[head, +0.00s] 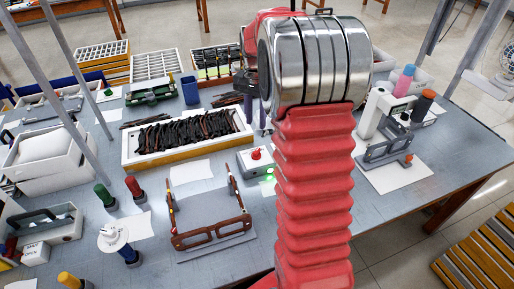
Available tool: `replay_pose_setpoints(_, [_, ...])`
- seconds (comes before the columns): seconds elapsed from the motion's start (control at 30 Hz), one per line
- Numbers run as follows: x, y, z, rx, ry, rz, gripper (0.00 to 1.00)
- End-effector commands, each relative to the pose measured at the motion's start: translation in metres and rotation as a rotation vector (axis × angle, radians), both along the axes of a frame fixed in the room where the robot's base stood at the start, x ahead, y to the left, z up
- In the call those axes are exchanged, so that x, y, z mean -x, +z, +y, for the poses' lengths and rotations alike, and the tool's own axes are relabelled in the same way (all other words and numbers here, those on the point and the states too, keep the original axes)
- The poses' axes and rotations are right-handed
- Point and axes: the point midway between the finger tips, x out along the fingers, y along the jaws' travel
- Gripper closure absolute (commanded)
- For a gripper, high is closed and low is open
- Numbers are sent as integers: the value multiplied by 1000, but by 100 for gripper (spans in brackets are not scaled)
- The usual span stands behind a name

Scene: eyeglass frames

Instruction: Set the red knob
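A red knob (255,153) sits on top of a small light-grey box (246,163) near the middle of the table. A green glow (269,173) shows at the box's lower right. My red bellows arm with its metal rings rises just right of the box and covers part of the table behind it. The way the knob is turned is too small to tell.
A brown eyeglass frame (208,234) lies on a grey plate in front of the box. A tray of dark frame parts (188,138) stands to the left behind it. A white press-like device (383,113) stands at right. Green (105,196) and red (133,187) cylinders stand at left.

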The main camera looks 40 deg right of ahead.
Motion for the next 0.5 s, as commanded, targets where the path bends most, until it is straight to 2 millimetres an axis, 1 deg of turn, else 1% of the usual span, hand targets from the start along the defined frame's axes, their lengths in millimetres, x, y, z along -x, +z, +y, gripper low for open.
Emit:
replay_pose_setpoints(0.13, [0, -2, 0, 0, 1, 0, 71])
replay_pose_setpoints(0.27, [1, -10, 0, -1, 1, 3, 71])
replay_pose_setpoints(0.37, [1, -21, 0, -1, 1, 2, 71])
replay_pose_setpoints(0.5, [1, -42, 0, -1, 1, 4, 71])
